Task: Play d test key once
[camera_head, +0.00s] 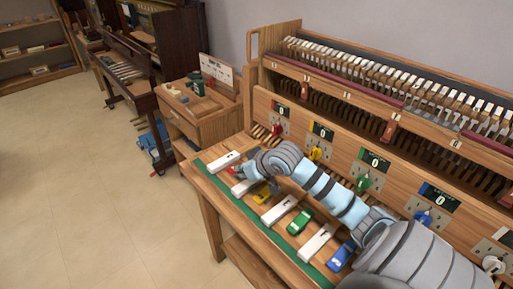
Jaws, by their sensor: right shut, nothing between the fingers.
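Several white test keys lie in a row on a green strip (236,199) along the wooden bench: a far-left key (222,162), a second key (242,187), a third (279,210) and a near one (317,242). Their letters are too small to read, so I cannot tell which is d. Coloured blocks stand between them: yellow (262,196), green (300,222), blue (342,255), and a red one partly hidden. My right arm reaches in from the lower right over the keys. My left gripper is out of view.
Behind the keys stands a wooden panel (345,139) with displays reading 0 and coloured plugs. A long hammer mechanism (390,75) runs above it. A workbench (200,117) with tools and an old piano (125,68) stand at left. The floor (75,180) at left is clear.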

